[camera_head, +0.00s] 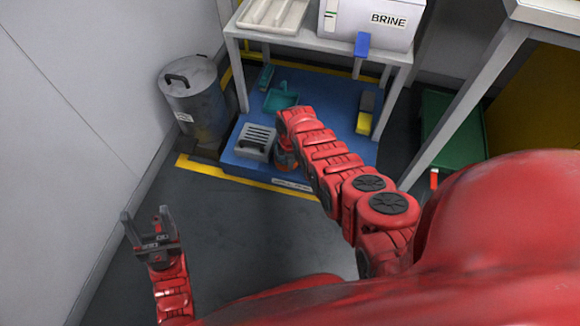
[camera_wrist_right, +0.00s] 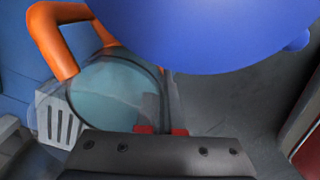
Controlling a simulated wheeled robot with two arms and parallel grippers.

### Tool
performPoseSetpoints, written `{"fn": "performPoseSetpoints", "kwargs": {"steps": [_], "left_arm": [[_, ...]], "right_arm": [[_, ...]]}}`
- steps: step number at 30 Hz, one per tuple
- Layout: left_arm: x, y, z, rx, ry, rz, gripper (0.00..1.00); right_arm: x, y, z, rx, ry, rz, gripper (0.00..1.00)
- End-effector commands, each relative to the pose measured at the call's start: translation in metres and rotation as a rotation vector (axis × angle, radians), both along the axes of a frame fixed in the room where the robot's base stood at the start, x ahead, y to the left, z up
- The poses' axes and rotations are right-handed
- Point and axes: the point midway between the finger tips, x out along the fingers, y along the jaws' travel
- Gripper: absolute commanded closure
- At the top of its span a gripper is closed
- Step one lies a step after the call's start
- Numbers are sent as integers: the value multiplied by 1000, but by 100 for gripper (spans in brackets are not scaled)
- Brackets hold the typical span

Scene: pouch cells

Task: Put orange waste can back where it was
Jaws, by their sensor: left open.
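In the right wrist view, an orange handle (camera_wrist_right: 52,45) stands beside a round teal surface with a dark rim (camera_wrist_right: 112,92). The red fingertips of my right gripper (camera_wrist_right: 162,131) are at the lower edge of that rim, a small gap between them. Whether they hold it is unclear. My left gripper (camera_head: 147,224) is open and empty above the grey floor, far left of the can.
A lidded grey bin (camera_head: 194,95) stands left of the blue mat (camera_head: 325,92). A slotted grey box (camera_head: 255,142), teal dustpan (camera_head: 280,97) and yellow-grey item (camera_head: 364,115) rest on the mat. The table (camera_head: 300,44) stands over it. A large blue shape (camera_wrist_right: 210,35) blocks part of the wrist view.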

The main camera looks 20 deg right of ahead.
Motion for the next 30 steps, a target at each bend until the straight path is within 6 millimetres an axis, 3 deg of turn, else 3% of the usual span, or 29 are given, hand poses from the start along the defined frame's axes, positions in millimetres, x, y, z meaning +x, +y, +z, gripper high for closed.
{"fn": "performPoseSetpoints", "kwargs": {"steps": [11, 17, 26, 30], "left_arm": [[1, -2, -6, 14, 3, -6, 42], [1, -3, -5, 14, 3, -6, 42], [1, -2, -3, 13, 3, -6, 42], [0, 1, 8, -6, 0, 3, 42]], "right_arm": [[2, 0, -6, 0, -6, 0, 100], [2, 0, -6, 0, -6, 0, 67], [2, 0, -4, 0, -5, 0, 67], [1, 0, 10, 0, -4, 0, 67]]}}
